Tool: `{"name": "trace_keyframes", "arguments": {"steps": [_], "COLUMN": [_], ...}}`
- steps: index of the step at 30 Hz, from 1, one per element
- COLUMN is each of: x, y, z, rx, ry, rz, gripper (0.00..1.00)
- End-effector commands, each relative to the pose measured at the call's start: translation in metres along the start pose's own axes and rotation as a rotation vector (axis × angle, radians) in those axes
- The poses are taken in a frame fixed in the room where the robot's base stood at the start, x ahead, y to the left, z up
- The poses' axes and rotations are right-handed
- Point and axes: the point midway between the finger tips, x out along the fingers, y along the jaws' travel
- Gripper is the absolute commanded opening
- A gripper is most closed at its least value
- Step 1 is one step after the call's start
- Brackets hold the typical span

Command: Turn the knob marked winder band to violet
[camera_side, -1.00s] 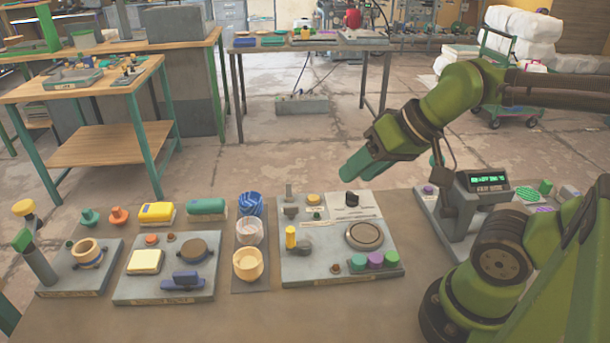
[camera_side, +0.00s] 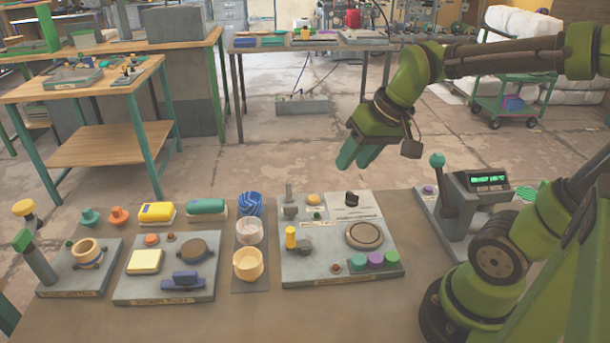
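A small black knob (camera_side: 352,198) stands on a white plate at the back right of the grey press panel (camera_side: 300,270). Its label and any colour marks are too small to read, so I cannot tell for sure that it is the winder band knob. My gripper (camera_side: 356,158) hangs in the air above and behind this knob, apart from it, with its teal fingers pointing down and slightly left. Nothing shows between the fingers. They look close together, but their gap is unclear from this side.
The panel also carries a round disc (camera_side: 365,235), a yellow-topped lever (camera_side: 291,238) and green and purple buttons (camera_side: 375,259). A station with a green-lit display (camera_side: 488,180) and a teal-balled lever (camera_side: 437,161) stands to the right. Coloured cups (camera_side: 248,263) stand left.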

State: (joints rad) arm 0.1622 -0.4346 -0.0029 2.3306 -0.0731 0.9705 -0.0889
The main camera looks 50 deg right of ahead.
Motion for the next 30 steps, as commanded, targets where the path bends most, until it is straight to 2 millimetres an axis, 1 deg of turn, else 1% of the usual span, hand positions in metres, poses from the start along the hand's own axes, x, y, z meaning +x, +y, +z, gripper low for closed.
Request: {"name": "trace_keyframes", "arguments": {"steps": [1,5,6,9,12,13,17,22,26,30], "x": [0.009,0.027,0.032,0.043,0.048,0.047,0.038,0.043,0.058,0.084], "y": [0.012,0.044,0.055,0.080,0.098,0.099,0.099,0.100,0.103,0.111], "z": [-0.017,-0.052,-0.062,-0.083,-0.098,-0.102,-0.107,-0.102,-0.095,-0.084], "rx": [-0.014,-0.118,-0.157,-0.267,-0.392,-0.428,-0.549,-0.597,-0.596,-0.595], "ry": [-0.045,-0.165,-0.206,-0.301,-0.379,-0.391,-0.417,-0.436,-0.438,-0.439], "rz": [0.041,0.117,0.133,0.158,0.159,0.157,0.144,0.127,0.126,0.126], "gripper": [0.39,0.39,0.39,0.39,0.39,0.39,0.39,0.39,0.39,0.39]}}
